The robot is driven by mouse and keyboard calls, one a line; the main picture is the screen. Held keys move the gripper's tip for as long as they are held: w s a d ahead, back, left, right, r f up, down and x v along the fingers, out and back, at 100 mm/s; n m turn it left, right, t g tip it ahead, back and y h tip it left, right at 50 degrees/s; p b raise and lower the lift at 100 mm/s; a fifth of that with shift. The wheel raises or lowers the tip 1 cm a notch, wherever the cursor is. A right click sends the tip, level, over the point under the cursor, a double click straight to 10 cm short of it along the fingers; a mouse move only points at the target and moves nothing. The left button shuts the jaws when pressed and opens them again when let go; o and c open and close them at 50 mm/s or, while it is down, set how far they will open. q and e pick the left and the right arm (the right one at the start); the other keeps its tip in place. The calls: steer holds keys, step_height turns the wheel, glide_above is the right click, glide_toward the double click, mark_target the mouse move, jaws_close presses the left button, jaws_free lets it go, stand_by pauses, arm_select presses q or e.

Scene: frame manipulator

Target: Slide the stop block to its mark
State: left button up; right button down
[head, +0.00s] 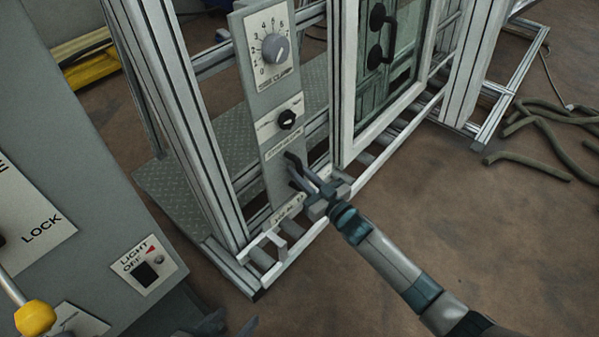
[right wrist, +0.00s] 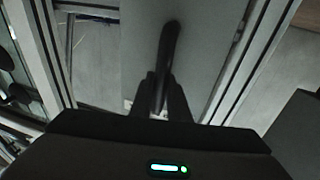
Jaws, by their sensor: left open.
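My right gripper (head: 299,176) is at the panel's lower end, just above the strip. In the right wrist view its fingers (right wrist: 164,98) flank a dark bar; whether they grip it is unclear. My left gripper (head: 230,324) is open and partly cut off at the bottom edge.
The grey panel (head: 262,100) carries a numbered dial (head: 275,48) and a black knob (head: 288,120). A framed glass door (head: 385,75) stands right of it. A grey cabinet (head: 75,170) with a light switch fills the left. Hoses (head: 545,125) lie on the floor at right.

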mark_target(301, 154)
steer(key=w+d, duration=0.3)
steer(key=shift+w+d, duration=0.25)
steer(key=shift+w, duration=0.05)
steer(key=shift+w+d+f, duration=0.1)
steer(key=c, duration=1.7)
jaws_free()
arm_select(q)
steer(key=shift+s+a+f+g+y+p, duration=0.2)
steer(key=shift+s+a+g+p, duration=0.1)
steer(key=shift+a+p, duration=0.25)
steer(key=shift+s+a+f+g+y+p, duration=0.2)
steer(key=shift+a+g+p, duration=0.15)
steer(key=shift+a, duration=0.25)
arm_select(e)
steer(key=v, duration=1.7)
steer(key=shift+s, duration=0.3)
